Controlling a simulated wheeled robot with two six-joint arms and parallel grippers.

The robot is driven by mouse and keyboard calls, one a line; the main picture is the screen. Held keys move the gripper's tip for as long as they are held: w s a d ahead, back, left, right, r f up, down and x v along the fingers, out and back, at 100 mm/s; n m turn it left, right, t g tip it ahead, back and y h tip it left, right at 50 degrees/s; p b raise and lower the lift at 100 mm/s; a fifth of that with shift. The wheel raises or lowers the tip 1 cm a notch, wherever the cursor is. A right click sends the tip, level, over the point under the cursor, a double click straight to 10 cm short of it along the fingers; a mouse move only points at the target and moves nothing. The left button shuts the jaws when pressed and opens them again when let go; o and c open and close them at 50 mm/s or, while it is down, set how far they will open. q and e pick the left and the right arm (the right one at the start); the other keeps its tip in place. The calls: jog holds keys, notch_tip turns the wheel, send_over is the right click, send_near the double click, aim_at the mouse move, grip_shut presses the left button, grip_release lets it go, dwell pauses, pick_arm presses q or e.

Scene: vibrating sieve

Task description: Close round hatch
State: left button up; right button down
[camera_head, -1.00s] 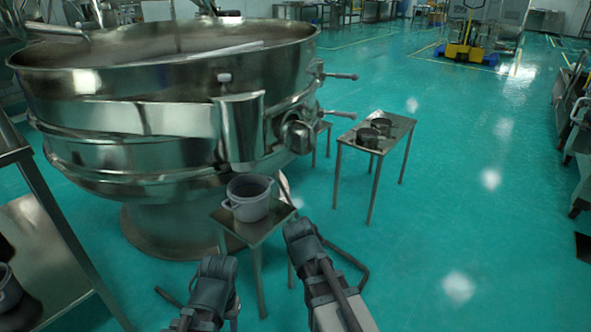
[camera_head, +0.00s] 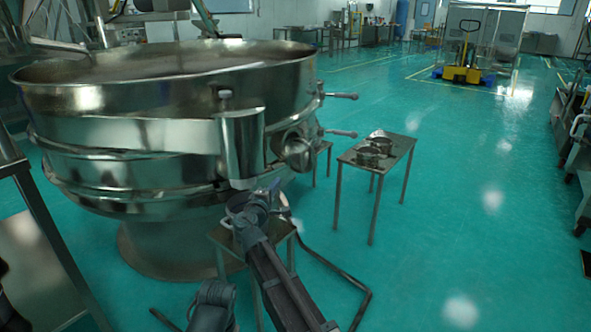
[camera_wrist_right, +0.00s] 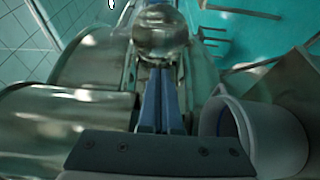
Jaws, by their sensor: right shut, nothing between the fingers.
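The round hatch (camera_head: 297,150) is a shiny metal disc-like part on the right side of the big steel sieve (camera_head: 100,135). It shows in the wrist view (camera_wrist_right: 160,35) straight beyond my fingertips. I cannot tell whether it touches them or how far it stands open. My right gripper (camera_head: 274,190) is shut and empty, just below and left of the hatch in the head view. Its two blue fingers (camera_wrist_right: 161,75) lie together in the wrist view. My left gripper (camera_head: 212,300) is low at the bottom edge; its fingers are hidden.
A grey bucket (camera_wrist_right: 270,140) stands close right of my right gripper in the wrist view; in the head view my arm mostly covers it, on a small table (camera_head: 277,230). Another table (camera_head: 395,155) with metal parts stands right of the sieve. Open floor (camera_head: 450,220) lies right.

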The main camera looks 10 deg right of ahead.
jog(key=s+d+x, duration=0.1)
jog(key=d+x, duration=0.1)
jog(key=x, duration=1)
jog(key=shift+d, duration=0.45)
jog(key=shift+w, duration=0.1)
